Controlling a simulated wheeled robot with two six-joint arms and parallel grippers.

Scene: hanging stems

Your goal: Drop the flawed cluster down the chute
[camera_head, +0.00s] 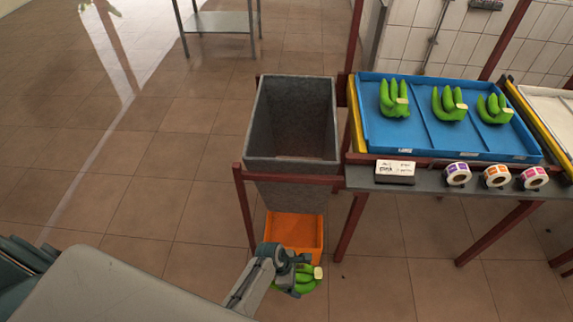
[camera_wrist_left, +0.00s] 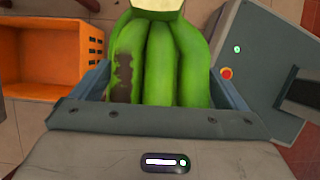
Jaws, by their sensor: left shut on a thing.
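My left gripper (camera_head: 291,259) is shut on a green banana cluster (camera_head: 304,280), held low in front of the chute. In the left wrist view the held cluster (camera_wrist_left: 165,55) fills the jaws, and its leftmost finger has a dark brown blotch. The chute (camera_head: 291,120) is a grey open-topped box in a dark red frame, behind and above my gripper. An orange crate (camera_head: 312,236) stands under the chute; it also shows in the left wrist view (camera_wrist_left: 45,58). My right gripper is not in view.
A blue tray (camera_head: 420,138) right of the chute holds three green clusters (camera_head: 394,98) in separate lanes. Label rolls (camera_head: 457,174) and a small white-topped box (camera_head: 395,168) line the table's front edge. The tiled floor at left is clear up to a metal table (camera_head: 220,22).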

